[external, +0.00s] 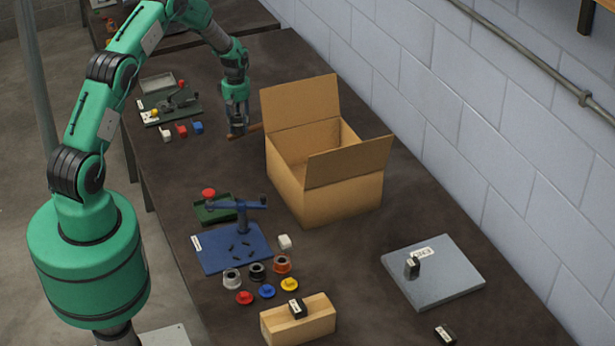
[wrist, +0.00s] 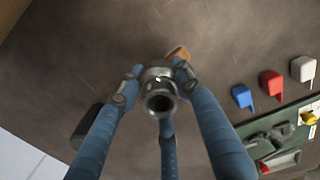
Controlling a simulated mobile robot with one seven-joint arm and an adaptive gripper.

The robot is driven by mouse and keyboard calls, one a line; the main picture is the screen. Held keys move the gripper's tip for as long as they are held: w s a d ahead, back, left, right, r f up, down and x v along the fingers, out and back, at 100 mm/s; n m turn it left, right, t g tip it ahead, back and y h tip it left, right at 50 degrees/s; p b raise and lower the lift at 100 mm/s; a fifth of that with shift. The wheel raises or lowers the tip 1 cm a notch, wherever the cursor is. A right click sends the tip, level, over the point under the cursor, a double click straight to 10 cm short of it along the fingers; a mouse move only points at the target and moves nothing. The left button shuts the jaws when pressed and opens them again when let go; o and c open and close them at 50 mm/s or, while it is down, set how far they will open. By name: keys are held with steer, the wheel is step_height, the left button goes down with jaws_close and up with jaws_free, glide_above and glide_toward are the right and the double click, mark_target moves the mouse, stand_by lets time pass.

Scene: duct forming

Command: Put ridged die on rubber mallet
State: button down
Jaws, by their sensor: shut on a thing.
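My gripper (external: 237,115) is over the far part of the bench, left of the cardboard box. In the wrist view its blue fingers (wrist: 160,100) are closed around a grey metallic ring-shaped piece with a round hole, the ridged die (wrist: 158,78); its ridges are hard to make out. The rubber mallet lies below on the bench. Its brown handle (external: 252,128) shows beside the gripper, and the handle end (wrist: 178,53) and dark head (wrist: 88,124) show behind the fingers. The middle of the mallet is hidden. I cannot tell whether the die touches it.
The open cardboard box (external: 335,195) stands close to the right of the gripper. Blue (external: 197,128), red (external: 181,130) and white (external: 166,135) blocks lie to its left, by a green board (external: 150,104). A blue press plate (external: 225,258) and several small parts lie nearer the camera.

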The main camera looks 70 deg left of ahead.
steer(key=shift+f, duration=0.1)
steer(key=c, duration=1.2)
jaws_free()
step_height(320, 180, up, 12)
steer(key=shift+r+b, duration=0.2)
steer(key=shift+b, duration=0.2)
